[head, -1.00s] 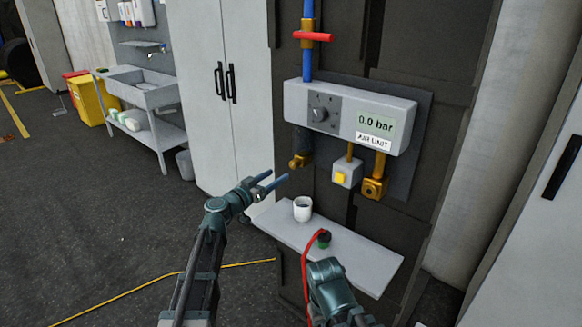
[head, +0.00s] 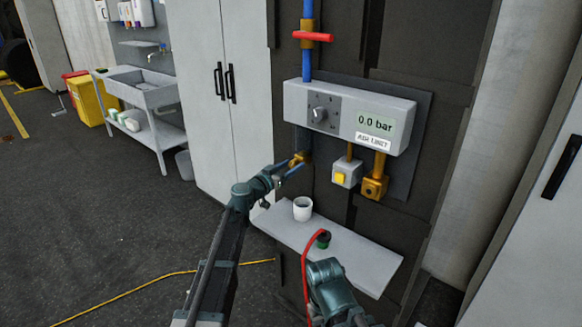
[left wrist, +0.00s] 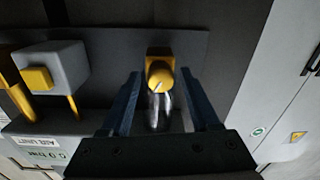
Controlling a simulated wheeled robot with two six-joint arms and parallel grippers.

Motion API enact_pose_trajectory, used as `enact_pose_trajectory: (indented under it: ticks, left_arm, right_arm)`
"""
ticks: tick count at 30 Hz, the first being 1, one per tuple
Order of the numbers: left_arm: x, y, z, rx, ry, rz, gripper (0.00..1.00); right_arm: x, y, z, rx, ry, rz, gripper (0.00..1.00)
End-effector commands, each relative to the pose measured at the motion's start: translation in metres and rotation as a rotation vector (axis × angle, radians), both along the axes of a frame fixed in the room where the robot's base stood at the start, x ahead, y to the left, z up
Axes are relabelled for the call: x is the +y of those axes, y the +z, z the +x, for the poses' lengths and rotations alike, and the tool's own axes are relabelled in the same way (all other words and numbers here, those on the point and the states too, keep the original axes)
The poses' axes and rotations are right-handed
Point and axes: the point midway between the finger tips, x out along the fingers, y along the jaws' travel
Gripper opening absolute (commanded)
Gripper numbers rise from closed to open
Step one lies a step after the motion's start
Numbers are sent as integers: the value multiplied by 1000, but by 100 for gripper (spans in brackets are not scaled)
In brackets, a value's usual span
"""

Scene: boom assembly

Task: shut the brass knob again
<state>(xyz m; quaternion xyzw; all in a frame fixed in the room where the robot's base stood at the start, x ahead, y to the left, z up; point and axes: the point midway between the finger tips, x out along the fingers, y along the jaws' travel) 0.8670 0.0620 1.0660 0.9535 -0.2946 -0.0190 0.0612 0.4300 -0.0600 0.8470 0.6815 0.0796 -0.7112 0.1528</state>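The brass knob (head: 301,158) sits at the lower left of the air unit, below a dark pipe. In the left wrist view the knob (left wrist: 160,76) shows a round yellow end with a thin pale line on it. My left gripper (head: 292,168) is at the knob. In the left wrist view the left gripper (left wrist: 158,88) is open, with one blue finger on each side of the knob and gaps between. My right gripper (head: 325,266) is low in front of the shelf; its fingers are hidden.
The air unit (head: 293,105) has a dial (head: 320,113) and reads 0.0 bar. A red-handled valve (head: 313,36), a yellow button (head: 341,178) and a brass outlet (head: 374,188) are nearby. The shelf (head: 365,262) holds a white cup (head: 302,209) and a green fitting with red hose (head: 309,260).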

Motion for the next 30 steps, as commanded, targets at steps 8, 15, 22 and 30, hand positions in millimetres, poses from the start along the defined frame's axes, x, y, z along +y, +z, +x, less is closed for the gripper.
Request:
enact_pose_trajectory:
  ticks: [8, 15, 22, 30]
  left_arm:
    - [0, 0, 0, 0, 0, 0, 10]
    - [1, 0, 0, 1, 1, -2, 0]
    - [1, 0, 0, 34, 1, -46, 0]
    - [1, 0, 0, 151, 0, -208, 0]
  right_arm:
    - [0, 0, 0, 0, 0, 0, 0]
    - [0, 0, 0, 0, 0, 0, 0]
    - [0, 0, 0, 0, 0, 0, 0]
    - [0, 2, 0, 0, 0, 0, 0]
